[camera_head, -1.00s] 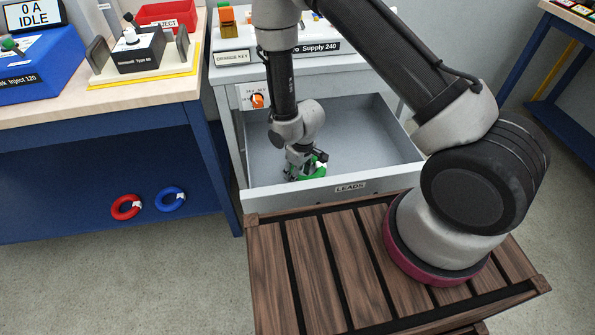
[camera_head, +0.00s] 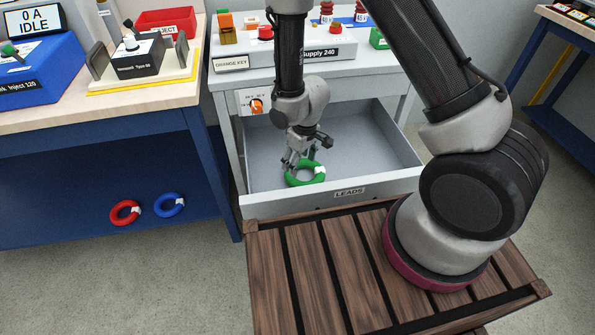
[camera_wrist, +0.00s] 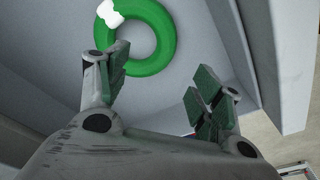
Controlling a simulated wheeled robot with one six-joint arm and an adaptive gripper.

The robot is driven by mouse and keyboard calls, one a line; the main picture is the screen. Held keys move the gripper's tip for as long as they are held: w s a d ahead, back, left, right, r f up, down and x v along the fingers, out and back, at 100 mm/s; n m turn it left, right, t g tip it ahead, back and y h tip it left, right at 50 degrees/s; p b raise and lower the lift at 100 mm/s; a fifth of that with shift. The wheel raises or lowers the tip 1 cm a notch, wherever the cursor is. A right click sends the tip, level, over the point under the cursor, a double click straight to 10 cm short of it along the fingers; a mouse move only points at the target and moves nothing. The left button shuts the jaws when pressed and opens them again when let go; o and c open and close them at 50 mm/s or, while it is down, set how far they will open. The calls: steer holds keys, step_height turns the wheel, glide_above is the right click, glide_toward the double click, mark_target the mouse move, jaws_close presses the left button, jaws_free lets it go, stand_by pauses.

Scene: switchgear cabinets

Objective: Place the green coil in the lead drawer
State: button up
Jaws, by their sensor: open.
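The green coil (camera_head: 292,178), a ring with a white band, lies in the open drawer labelled LEADS (camera_head: 400,172), near its front wall and left of its middle. In the wrist view the green coil (camera_wrist: 168,59) lies flat on the grey drawer floor (camera_wrist: 205,60), beyond the fingers. My gripper (camera_head: 300,160) is over the drawer, just above and behind the coil. Its two fingers (camera_wrist: 160,92) stand wide apart with nothing between them, and the coil is clear of their grip.
A red coil (camera_head: 117,216) and a blue coil (camera_head: 160,208) hang or rest at the blue bench (camera_head: 60,190) on the left. The bench leg stands close to the drawer's left side. The rest of the drawer floor is bare. Wooden slats (camera_head: 300,270) lie in front.

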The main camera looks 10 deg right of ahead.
steer(key=shift+s+d+r, duration=0.15)
steer(key=shift+r, duration=1.6)
steer(key=d+r+m+t, duration=0.1)
steer(key=d+r, duration=0.3)
steer(key=r, duration=0.3)
steer(key=d+r+m, duration=0.1)
steer(key=d+r, duration=0.3)
steer(key=r, duration=0.4)
steer(key=d+r+m+t, duration=0.1)
steer(key=d+r+m, duration=0.1)
steer(key=d+r, duration=0.35)
steer(key=s+d+r+m, duration=0.1)
steer(key=s+d+r, duration=0.2)
steer(key=s+r, duration=0.2)
steer(key=s+d+r+m, duration=0.1)
steer(key=s+d+r, duration=0.2)
steer(key=s+r, duration=0.3)
steer(key=s+d+r+m+t, duration=0.1)
steer(key=s+d+r, duration=0.2)
steer(key=s+r, duration=0.2)
steer(key=shift+s+d+r+m+h, duration=0.15)
steer(key=shift+s+r+m+h, duration=0.2)
steer(key=shift+s, duration=0.85)
